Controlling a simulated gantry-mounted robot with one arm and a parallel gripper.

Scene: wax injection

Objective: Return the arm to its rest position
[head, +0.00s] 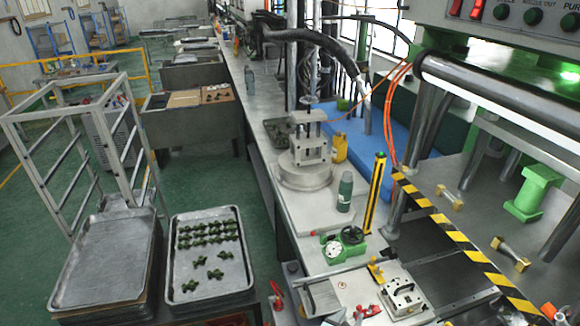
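My arm and my gripper are not in view in the head view. A metal mold block (403,298) with a handle on top lies on the work table at the lower right. A metal tray (180,292) at the lower left holds several dark green wax pieces (208,233) in rows and a few loose ones. A second metal tray (105,262) to its left looks empty.
The injection machine, with a yellow-black striped edge (440,218), stands at the right. A dark green bottle (345,192), a yellow bottle (340,147) and a clamp fixture (308,150) stand on the bench. A grey rack frame (75,165) is at the left.

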